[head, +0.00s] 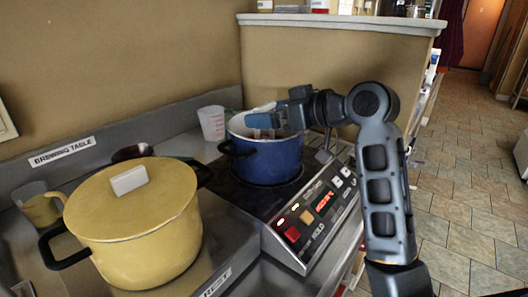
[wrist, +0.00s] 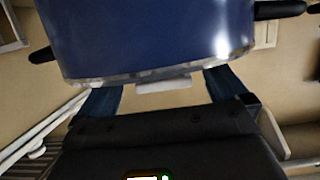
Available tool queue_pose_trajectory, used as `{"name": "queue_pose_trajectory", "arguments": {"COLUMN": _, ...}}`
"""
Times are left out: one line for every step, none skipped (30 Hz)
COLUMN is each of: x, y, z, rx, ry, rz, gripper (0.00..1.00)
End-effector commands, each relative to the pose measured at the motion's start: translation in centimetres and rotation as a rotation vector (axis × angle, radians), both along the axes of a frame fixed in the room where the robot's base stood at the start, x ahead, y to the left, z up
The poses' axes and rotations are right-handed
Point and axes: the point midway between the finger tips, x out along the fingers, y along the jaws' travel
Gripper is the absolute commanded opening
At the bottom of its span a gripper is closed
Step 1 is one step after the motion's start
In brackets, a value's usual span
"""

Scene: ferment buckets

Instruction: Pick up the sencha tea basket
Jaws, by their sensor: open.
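No label reading sencha shows, and I cannot clearly make out the tea basket. A blue pot (head: 266,160) stands on the hot plate, and its inside is mostly hidden from the head view. Something small and pale brown shows at the pot's mouth under my gripper (head: 264,116). In the wrist view the blue pot (wrist: 150,35) fills the top, with its rim facing my gripper (wrist: 163,82). The blue fingers are spread apart at the rim. A small whitish piece (wrist: 163,86) shows between them, and I see no contact with it.
A yellow lidded pot (head: 135,225) stands front left on the counter labelled "BREWING TABLE". The hot plate's control panel (head: 315,215) faces front right. A half wall (head: 340,75) rises behind.

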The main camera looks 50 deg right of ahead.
Motion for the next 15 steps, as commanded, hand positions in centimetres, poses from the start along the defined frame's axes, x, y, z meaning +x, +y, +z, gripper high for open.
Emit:
{"name": "queue_pose_trajectory", "arguments": {"x": 0.8, "y": 0.1, "z": 0.1, "rx": 0.001, "ry": 0.001, "rz": 0.002, "gripper": 1.0}}
{"name": "queue_pose_trajectory", "arguments": {"x": 1.3, "y": 0.2, "z": 0.0, "rx": 0.001, "ry": 0.002, "rz": 0.003, "gripper": 1.0}}
{"name": "queue_pose_trajectory", "arguments": {"x": 1.8, "y": 0.3, "z": -0.1, "rx": 0.001, "ry": 0.001, "rz": 0.003, "gripper": 1.0}}
{"name": "queue_pose_trajectory", "arguments": {"x": 2.2, "y": 0.2, "z": -0.3, "rx": 0.002, "ry": 0.001, "rz": 0.002, "gripper": 1.0}}
{"name": "queue_pose_trajectory", "arguments": {"x": 2.6, "y": 0.2, "z": -0.5, "rx": 0.001, "ry": 0.002, "rz": 0.002, "gripper": 1.0}}
{"name": "queue_pose_trajectory", "arguments": {"x": 3.0, "y": 0.3, "z": -0.6, "rx": 0.001, "ry": 0.001, "rz": 0.002, "gripper": 1.0}}
{"name": "queue_pose_trajectory", "arguments": {"x": 3.2, "y": 0.3, "z": -0.7, "rx": 0.001, "ry": 0.0, "rz": 0.002, "gripper": 1.0}}
{"name": "queue_pose_trajectory", "arguments": {"x": 3.4, "y": 0.3, "z": -0.7, "rx": 0.001, "ry": 0.0, "rz": 0.002, "gripper": 1.0}}
{"name": "queue_pose_trajectory", "arguments": {"x": 3.6, "y": 0.3, "z": -0.8, "rx": 0.0, "ry": 0.0, "rz": 0.001, "gripper": 1.0}}
{"name": "queue_pose_trajectory", "arguments": {"x": 3.7, "y": 0.3, "z": -0.8, "rx": 0.0, "ry": 0.0, "rz": 0.001, "gripper": 1.0}}
{"name": "queue_pose_trajectory", "arguments": {"x": 3.7, "y": 0.3, "z": -0.9, "rx": 0.0, "ry": 0.0, "rz": 0.001, "gripper": 1.0}}
{"name": "queue_pose_trajectory", "arguments": {"x": 3.7, "y": 0.3, "z": -0.9, "rx": 0.0, "ry": 0.0, "rz": 0.001, "gripper": 1.0}}
{"name": "queue_pose_trajectory", "arguments": {"x": 3.7, "y": 0.3, "z": -0.9, "rx": 0.0, "ry": 0.0, "rz": 0.0, "gripper": 1.0}}
{"name": "queue_pose_trajectory", "arguments": {"x": 3.7, "y": 0.3, "z": -0.9, "rx": 0.0, "ry": -0.001, "rz": 0.0, "gripper": 1.0}}
{"name": "queue_pose_trajectory", "arguments": {"x": 3.7, "y": 0.3, "z": -0.9, "rx": 0.0, "ry": -0.001, "rz": 0.0, "gripper": 1.0}}
